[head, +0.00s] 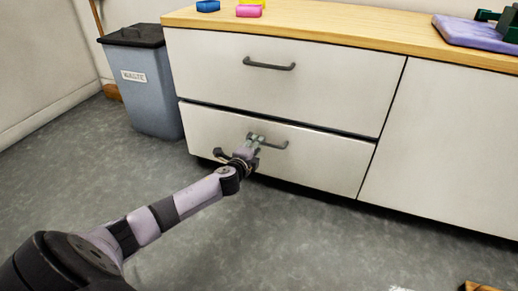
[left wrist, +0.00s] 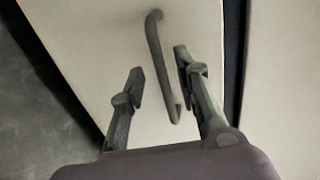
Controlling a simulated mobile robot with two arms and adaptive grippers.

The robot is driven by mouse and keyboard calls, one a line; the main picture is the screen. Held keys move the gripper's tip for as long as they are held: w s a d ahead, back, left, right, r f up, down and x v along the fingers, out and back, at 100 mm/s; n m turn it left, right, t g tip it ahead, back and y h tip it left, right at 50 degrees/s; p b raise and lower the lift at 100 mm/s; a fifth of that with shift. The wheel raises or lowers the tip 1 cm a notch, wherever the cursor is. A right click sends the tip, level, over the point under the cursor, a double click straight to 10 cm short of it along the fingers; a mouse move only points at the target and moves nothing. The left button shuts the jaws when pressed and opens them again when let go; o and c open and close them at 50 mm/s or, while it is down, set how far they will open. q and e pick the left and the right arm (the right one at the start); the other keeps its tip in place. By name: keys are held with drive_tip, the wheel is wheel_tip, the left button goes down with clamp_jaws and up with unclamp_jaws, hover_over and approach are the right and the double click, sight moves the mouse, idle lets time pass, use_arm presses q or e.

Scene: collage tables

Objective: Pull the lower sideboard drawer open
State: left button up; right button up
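The lower sideboard drawer (head: 325,163) has a pale front and looks flush or nearly flush with the cabinet. Its grey bar handle (head: 272,143) is partly hidden by my left gripper (head: 252,146) in the head view. In the left wrist view, my left gripper (left wrist: 158,62) is open. The handle (left wrist: 157,50) runs between its two fingers, nearer the right one. I see space between the handle and the left finger; I cannot tell whether the right finger touches it. My right gripper is not in view.
The upper drawer (head: 300,88) is shut above, with its own handle (head: 268,65). A grey waste bin (head: 155,95) stands left of the sideboard. Small coloured blocks and a purple board (head: 470,33) lie on the wooden top (head: 340,25). Grey floor in front is mostly clear.

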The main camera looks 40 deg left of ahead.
use_arm(q)
drive_tip(key=shift+b+x, duration=0.5)
drive_tip(key=shift+x, duration=0.95)
drive_tip(key=shift+c, duration=0.5)
clamp_jaws()
